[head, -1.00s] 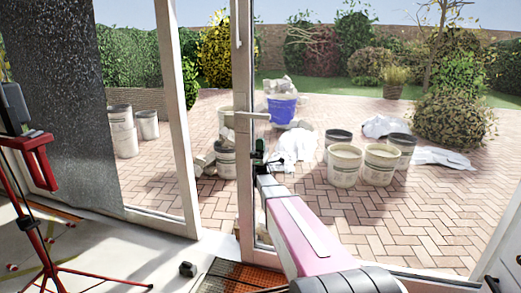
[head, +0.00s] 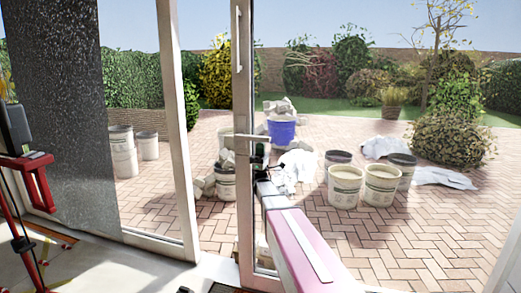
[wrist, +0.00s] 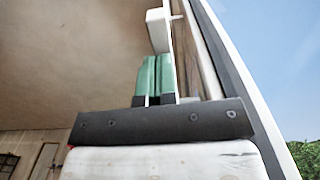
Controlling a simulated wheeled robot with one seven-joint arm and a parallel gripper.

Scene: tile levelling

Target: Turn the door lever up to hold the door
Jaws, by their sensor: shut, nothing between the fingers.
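The door lever (head: 248,138) is pale and lies about level across the door's edge post (head: 244,200). The white-framed glass door stands in front of the paved yard. My gripper (head: 260,150) is just below the lever's right part, with its green fingers pointing up. In the wrist view the two green fingers (wrist: 155,62) are side by side and shut, with nothing between them. The white lever end (wrist: 158,30) is right above the fingertips there. I cannot tell whether they touch. The lever's far side is hidden in the wrist view.
A red tripod stand (head: 30,190) is at the left, near a dark speckled panel (head: 70,110). Outside are several buckets, a blue tub (head: 281,131) and white sheets (head: 296,170).

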